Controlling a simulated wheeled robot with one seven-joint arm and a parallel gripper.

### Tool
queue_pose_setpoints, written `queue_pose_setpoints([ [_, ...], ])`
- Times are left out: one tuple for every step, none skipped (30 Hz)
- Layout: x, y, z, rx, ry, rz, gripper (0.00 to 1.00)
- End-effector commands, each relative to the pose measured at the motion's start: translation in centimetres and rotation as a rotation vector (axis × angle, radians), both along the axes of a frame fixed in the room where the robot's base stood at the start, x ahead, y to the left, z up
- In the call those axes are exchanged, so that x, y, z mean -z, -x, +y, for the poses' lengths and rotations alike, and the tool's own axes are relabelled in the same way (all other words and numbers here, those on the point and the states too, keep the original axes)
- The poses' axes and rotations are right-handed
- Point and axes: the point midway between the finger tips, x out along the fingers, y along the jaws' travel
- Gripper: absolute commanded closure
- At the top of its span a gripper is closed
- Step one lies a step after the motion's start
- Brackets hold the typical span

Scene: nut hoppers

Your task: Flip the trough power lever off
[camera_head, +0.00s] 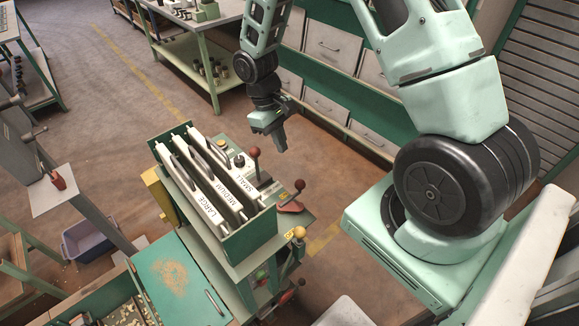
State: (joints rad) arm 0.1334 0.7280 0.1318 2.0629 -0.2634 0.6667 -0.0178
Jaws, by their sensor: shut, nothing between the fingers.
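My gripper (282,147) is shut and empty, pointing down in the air above and to the right of the hopper unit (250,242). A lever with a dark red knob (254,153) stands nearly upright on the unit's far right side, just left of my gripper. A second red-knobbed lever (298,187) leans right on a red base at the right edge. A yellow-knobbed lever (299,232) and another red knob (301,283) sit lower on the front right. No label shows which is the trough power lever. My gripper appears to touch none of them.
Hopper slots labelled LARGE, MEDIUM and SMALL (252,183) fill the unit's top. A green lid with crumbs (180,282) lies at lower left. Drawers (333,44) and a workbench (200,47) stand behind. A purple bin (88,238) is on the floor.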

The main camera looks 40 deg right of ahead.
Motion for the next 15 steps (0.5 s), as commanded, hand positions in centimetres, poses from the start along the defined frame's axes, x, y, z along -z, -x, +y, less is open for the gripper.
queue_pose_setpoints([
  [0.0, 0.0, 0.0, -0.001, -0.001, -0.001, 1.00],
  [0.0, 0.0, 0.1, -0.001, -0.001, -0.001, 1.00],
  [0.0, 0.0, 0.1, -0.001, -0.001, -0.001, 1.00],
  [0.0, 0.0, 0.1, -0.001, -0.001, -0.001, 1.00],
  [0.0, 0.0, 0.1, -0.001, -0.001, -0.001, 1.00],
  [0.1, 0.0, 0.1, -0.001, -0.001, -0.001, 1.00],
  [0.2, 0.1, 0.1, -0.001, 0.000, 0.000, 1.00],
  [0.3, 0.1, 0.1, -0.002, -0.001, 0.000, 1.00],
  [0.6, 0.2, 0.1, -0.002, 0.000, 0.001, 1.00],
  [0.9, 0.3, 0.0, -0.002, -0.001, 0.002, 1.00],
  [1.2, 0.5, 0.0, -0.003, -0.001, 0.003, 1.00],
  [1.7, 0.7, 0.0, -0.003, -0.001, 0.003, 1.00],
  [2.2, 0.9, 0.0, -0.003, -0.001, 0.004, 1.00],
  [2.7, 1.0, -0.1, -0.003, -0.001, 0.004, 1.00],
  [3.4, 1.2, -0.1, -0.003, -0.001, 0.004, 1.00],
])
